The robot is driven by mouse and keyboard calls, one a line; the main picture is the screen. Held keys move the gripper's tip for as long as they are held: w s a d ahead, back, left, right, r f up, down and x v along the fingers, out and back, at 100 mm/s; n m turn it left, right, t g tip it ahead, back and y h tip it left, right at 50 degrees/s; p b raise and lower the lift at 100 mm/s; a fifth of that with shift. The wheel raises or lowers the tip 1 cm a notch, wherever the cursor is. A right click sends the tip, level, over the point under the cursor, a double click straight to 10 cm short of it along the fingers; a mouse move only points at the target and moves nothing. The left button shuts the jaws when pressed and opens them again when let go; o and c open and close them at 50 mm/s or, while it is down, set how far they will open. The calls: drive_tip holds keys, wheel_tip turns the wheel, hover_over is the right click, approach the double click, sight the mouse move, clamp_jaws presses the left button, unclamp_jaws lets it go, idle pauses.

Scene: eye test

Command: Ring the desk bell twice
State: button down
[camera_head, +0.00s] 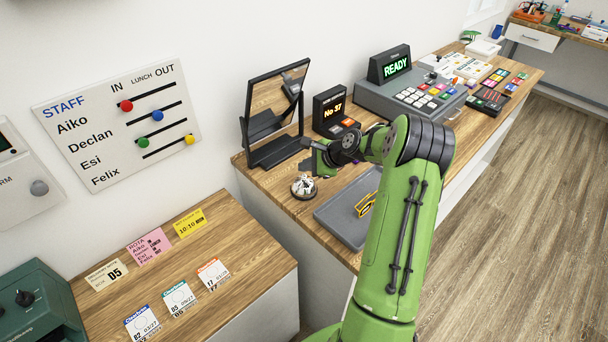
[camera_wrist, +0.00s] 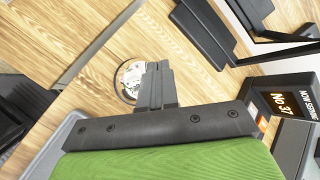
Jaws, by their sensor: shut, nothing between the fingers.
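The desk bell (camera_head: 303,187) is a small silvery dome on the wooden counter (camera_head: 280,195), left of the grey tray, near the counter's left end. In the wrist view the bell (camera_wrist: 128,78) shows just left of my fingertips, partly hidden by them. My gripper (camera_head: 308,165) is above the bell in the head view, with its fingers small and partly hidden. In the wrist view my gripper (camera_wrist: 158,70) has its two dark fingers together with nothing between them. I cannot tell the exact gap between fingertips and bell.
A grey tray (camera_head: 330,213) holding a yellow item (camera_head: 366,204) lies right of the bell. A black-framed mirror (camera_head: 275,100) stands behind it, beside a "No 37" display (camera_head: 330,108). A cash register (camera_head: 400,95) is farther back. A lower desk (camera_head: 190,265) with cards is at left.

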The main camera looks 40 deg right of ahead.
sight(306, 178)
wheel_tip(306, 178, up, 5)
drive_tip(key=p, duration=0.4)
idle(0.6)
drive_tip(key=s+a+r+n+g+h, duration=0.1)
drive_tip(key=s+a+r+n+g, duration=0.1)
drive_tip(key=s+a+r+n, duration=0.55)
drive_tip(key=s+a+r+n+g+h, duration=0.1)
drive_tip(key=s+a+r+n, duration=0.2)
drive_tip(key=a+r+n, duration=0.55)
drive_tip(key=s+a+n, duration=0.3)
drive_tip(key=s+a, duration=0.1)
drive_tip(key=s, duration=0.6)
drive_tip(key=s+a+n+h, duration=0.1)
drive_tip(key=s+a+n, duration=0.3)
drive_tip(key=s, duration=0.6)
drive_tip(key=shift+s+a+r, duration=0.25)
drive_tip(key=shift+s+r, duration=0.1)
drive_tip(key=shift+r, duration=0.05)
